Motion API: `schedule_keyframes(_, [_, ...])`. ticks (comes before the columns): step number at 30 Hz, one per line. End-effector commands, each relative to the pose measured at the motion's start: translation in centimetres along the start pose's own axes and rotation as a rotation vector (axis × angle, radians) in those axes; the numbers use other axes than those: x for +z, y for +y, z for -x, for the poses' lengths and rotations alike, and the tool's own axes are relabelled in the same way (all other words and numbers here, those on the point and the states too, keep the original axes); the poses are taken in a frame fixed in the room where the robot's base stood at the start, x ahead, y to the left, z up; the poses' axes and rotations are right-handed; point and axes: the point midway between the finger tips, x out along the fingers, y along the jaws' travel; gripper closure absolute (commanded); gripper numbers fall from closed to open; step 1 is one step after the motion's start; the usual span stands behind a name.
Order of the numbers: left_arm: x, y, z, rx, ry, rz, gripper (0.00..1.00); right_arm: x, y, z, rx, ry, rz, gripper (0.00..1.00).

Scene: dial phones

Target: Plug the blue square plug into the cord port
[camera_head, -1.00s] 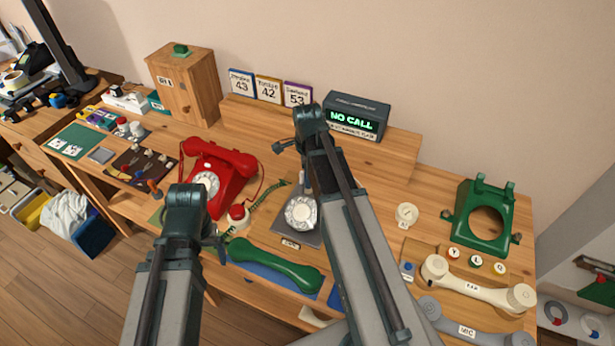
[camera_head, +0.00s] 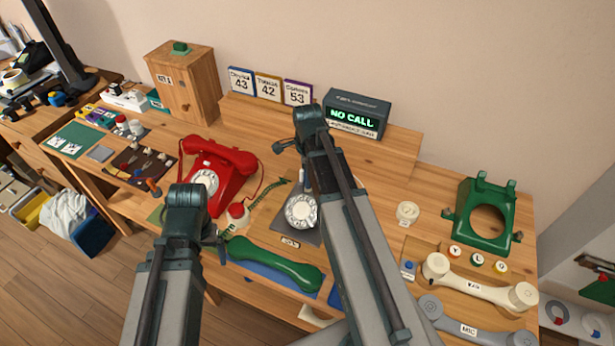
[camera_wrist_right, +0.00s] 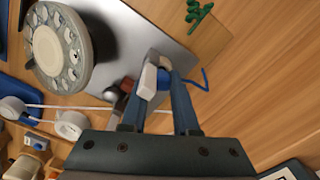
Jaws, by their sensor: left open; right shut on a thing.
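My right gripper (camera_wrist_right: 165,78) is shut on a small white and blue piece, which I take to be the blue plug (camera_wrist_right: 163,79); a blue cord (camera_wrist_right: 205,80) shows beside it. It is at the edge of the grey phone base (camera_wrist_right: 128,45), to the right of the dial (camera_wrist_right: 62,48) in the wrist view. The cord port cannot be made out, and I cannot tell whether the plug touches the base. In the head view the base (camera_head: 283,229) and dial (camera_head: 301,210) are partly behind my right arm. My left gripper (camera_head: 216,242) is open near the green handset (camera_head: 275,265).
A red phone (camera_head: 222,172) stands left of the base, with a green coiled cord (camera_head: 268,193) between them. A cream handset (camera_head: 478,284), grey handset (camera_head: 470,330) and green housing (camera_head: 483,217) lie right. The "NO CALL" display (camera_head: 357,115) stands behind.

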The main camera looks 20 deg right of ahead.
Motion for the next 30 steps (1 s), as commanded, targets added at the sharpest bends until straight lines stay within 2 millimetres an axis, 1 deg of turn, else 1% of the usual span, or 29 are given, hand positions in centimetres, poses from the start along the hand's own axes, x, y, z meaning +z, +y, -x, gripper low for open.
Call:
schedule_keyframes(3, [0.0,0.0,0.0,0.000,0.000,0.000,0.14,0.0,0.0,0.0,0.000,0.000,0.000,1.00])
schedule_keyframes(4, [0.0,0.0,0.0,0.000,0.000,0.000,0.14,0.0,0.0,0.0,0.000,0.000,0.000,0.66])
schedule_keyframes(9, [0.0,0.0,0.0,0.000,0.000,0.000,0.14,0.0,0.0,0.0,0.000,0.000,0.000,0.36])
schedule_keyframes(18, [0.0,0.0,0.1,0.000,0.000,0.000,0.14,0.0,0.0,0.1,0.000,0.000,0.000,0.36])
schedule_keyframes(22, [0.0,0.0,0.4,0.000,0.000,0.000,0.14,0.0,0.0,0.4,0.000,0.000,0.000,0.36])
schedule_keyframes(26, [0.1,-0.1,1.3,0.000,0.000,0.000,0.14,0.0,0.0,1.3,0.000,0.000,0.000,0.36])
schedule_keyframes(30, [0.2,-0.3,2.8,0.000,0.000,0.000,0.14,0.0,0.0,2.9,0.000,0.000,0.000,0.36])
